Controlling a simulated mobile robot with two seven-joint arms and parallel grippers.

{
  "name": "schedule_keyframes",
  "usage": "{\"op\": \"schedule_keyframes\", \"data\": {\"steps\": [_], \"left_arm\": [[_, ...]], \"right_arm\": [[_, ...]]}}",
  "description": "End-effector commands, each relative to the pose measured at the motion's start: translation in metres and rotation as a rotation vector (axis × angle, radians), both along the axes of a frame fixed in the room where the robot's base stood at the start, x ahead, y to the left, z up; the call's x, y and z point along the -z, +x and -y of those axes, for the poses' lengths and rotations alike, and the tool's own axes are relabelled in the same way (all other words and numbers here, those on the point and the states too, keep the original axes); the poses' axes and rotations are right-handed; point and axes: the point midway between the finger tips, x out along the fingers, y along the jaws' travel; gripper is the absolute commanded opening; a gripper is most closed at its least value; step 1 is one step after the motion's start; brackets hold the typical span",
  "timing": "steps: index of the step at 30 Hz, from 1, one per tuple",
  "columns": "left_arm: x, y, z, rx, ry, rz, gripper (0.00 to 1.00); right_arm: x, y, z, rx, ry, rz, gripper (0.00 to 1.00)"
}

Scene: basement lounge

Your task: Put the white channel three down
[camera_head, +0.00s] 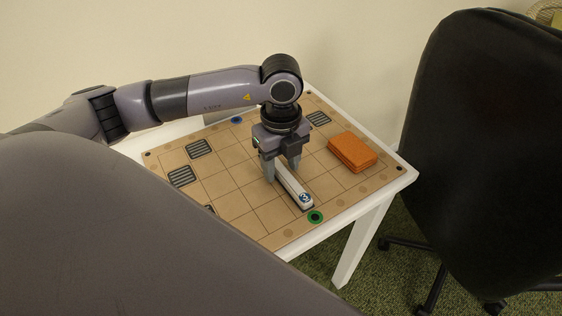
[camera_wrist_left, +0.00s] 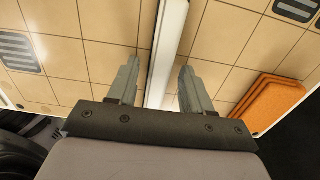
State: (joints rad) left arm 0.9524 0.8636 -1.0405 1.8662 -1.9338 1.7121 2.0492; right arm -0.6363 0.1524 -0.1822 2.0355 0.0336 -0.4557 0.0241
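The white channel (camera_head: 291,186) is a long narrow bar with a round blue badge marked 3 at its near end. It appears to lie on the tan gridded board (camera_head: 240,206), with a dark strip along its right side. My left gripper (camera_head: 282,172) points down over its far part, one finger on each side. In the left wrist view the white channel (camera_wrist_left: 168,40) runs between the spread fingers of my left gripper (camera_wrist_left: 160,78), with a visible gap on the left. The channel's far end is hidden behind the gripper in the head view. My right gripper is not in view.
An orange stack (camera_head: 352,151) lies at the board's right. Grey slatted plates (camera_head: 182,176) sit at the left and far side. A green ring (camera_head: 316,216) marks the near edge, a blue one (camera_head: 236,120) the far edge. A black chair (camera_head: 480,140) stands right of the table.

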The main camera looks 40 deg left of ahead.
Motion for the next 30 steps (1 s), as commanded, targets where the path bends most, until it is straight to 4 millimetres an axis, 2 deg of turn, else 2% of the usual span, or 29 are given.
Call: {"op": "schedule_keyframes", "data": {"steps": [6, 10, 21, 24, 30], "left_arm": [[-0.002, 0.000, 0.000, 0.000, 0.000, 0.000, 0.50], [-0.012, 0.001, 0.000, 0.000, -0.001, 0.003, 0.50], [-0.090, 0.001, 0.000, 0.000, -0.002, 0.005, 0.50], [-0.106, 0.001, 0.000, 0.001, -0.001, 0.004, 0.50], [-0.122, 0.000, 0.000, 0.000, 0.000, 0.000, 0.50]], "right_arm": [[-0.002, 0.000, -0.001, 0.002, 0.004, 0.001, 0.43], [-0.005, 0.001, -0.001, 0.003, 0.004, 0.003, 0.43], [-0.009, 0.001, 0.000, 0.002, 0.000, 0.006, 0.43], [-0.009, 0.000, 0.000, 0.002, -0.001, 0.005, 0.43], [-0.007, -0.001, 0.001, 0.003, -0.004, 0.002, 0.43]]}}
